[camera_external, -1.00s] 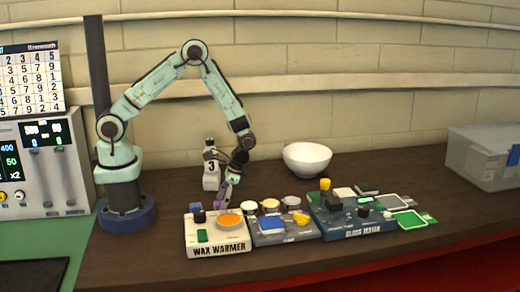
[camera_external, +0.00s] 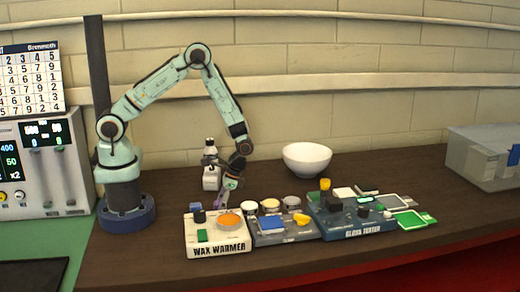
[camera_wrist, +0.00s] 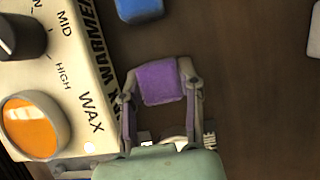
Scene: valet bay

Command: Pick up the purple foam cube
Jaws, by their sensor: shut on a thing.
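The purple foam cube (camera_wrist: 160,82) sits between the two fingers of my gripper (camera_wrist: 161,80) in the wrist view, with a finger against each side. My gripper is shut on it. In the external view my gripper (camera_external: 229,187) is low behind the wax warmer (camera_external: 218,247), where the cube is small and hard to make out. I cannot tell whether the cube touches the table.
The wax warmer with its orange disc (camera_wrist: 32,124) is close on the left in the wrist view. A blue block (camera_wrist: 139,9) lies beyond the cube. A bottle (camera_external: 211,178) stands behind my gripper, and a white bowl (camera_external: 307,158) stands to the right.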

